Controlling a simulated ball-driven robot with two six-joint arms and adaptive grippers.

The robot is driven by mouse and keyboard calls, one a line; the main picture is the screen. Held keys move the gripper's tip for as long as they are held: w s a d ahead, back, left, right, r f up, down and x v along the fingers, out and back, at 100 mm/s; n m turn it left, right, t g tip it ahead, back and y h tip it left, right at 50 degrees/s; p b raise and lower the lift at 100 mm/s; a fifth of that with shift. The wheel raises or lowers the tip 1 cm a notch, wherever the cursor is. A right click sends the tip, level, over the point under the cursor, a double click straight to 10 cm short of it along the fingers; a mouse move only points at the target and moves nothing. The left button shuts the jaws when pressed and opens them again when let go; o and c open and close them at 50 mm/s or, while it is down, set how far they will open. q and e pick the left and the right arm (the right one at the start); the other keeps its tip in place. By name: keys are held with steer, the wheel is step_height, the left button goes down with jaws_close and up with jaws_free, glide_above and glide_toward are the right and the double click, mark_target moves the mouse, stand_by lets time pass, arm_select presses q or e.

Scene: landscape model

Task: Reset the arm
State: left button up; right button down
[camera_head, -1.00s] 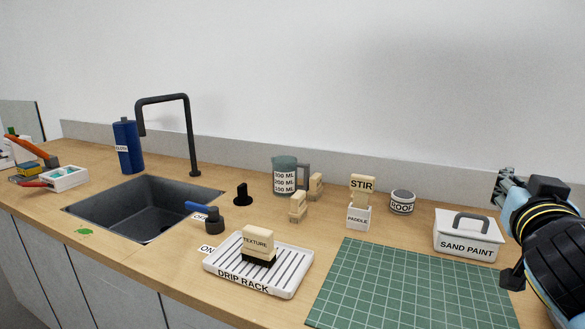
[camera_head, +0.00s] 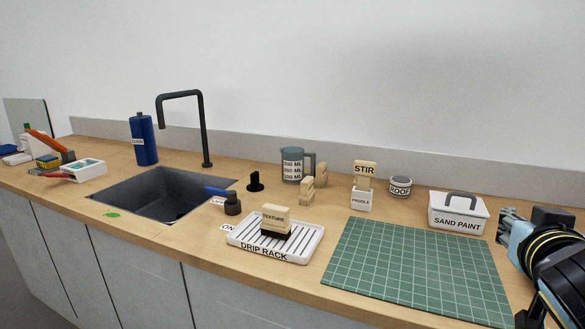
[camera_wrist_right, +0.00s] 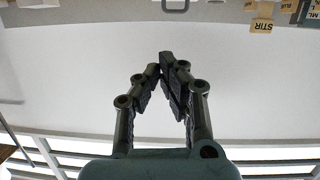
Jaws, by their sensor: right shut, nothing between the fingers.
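My right gripper (camera_head: 507,226) is at the right edge of the head view, beside the white sand paint box (camera_head: 458,213) and apart from it. In the right wrist view the fingers of my right gripper (camera_wrist_right: 163,68) come together at their tips with nothing between them. That view looks upside down, with the wall behind the fingers and part of the counter items along its top edge. My left gripper is in neither view.
A green cutting mat (camera_head: 415,268) lies in front of the box. A white drip rack (camera_head: 312,246) holds a texture block (camera_head: 275,215). The stir block (camera_head: 365,169), roof jar (camera_head: 400,187), measuring jug (camera_head: 292,165), sink (camera_head: 160,195), tap (camera_head: 205,125) and blue bottle (camera_head: 143,140) stand further left.

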steer(key=s+a+f+n+g+y, duration=0.3)
steer(key=s+a+f+g, duration=0.3)
steer(key=s, duration=0.5)
steer(key=s+a+f+n+g+y, duration=0.35)
steer(key=s+f, duration=0.35)
steer(key=s, duration=0.5)
step_height(320, 180, down, 33)
steer(key=s+d+g+b, duration=0.2)
steer(key=s+b, duration=0.1)
steer(key=b, duration=0.3)
arm_select(q)
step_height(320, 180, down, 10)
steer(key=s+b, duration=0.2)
steer(key=b, duration=0.2)
arm_select(e)
steer(key=s+f, duration=1.8)
steer(key=f, duration=0.1)
steer(key=shift+d+f+g, duration=0.3)
steer(key=shift+g, duration=0.05)
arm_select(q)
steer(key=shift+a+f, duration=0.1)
arm_select(e)
steer(key=shift+w+y, duration=0.1)
steer(key=shift+y, duration=0.15)
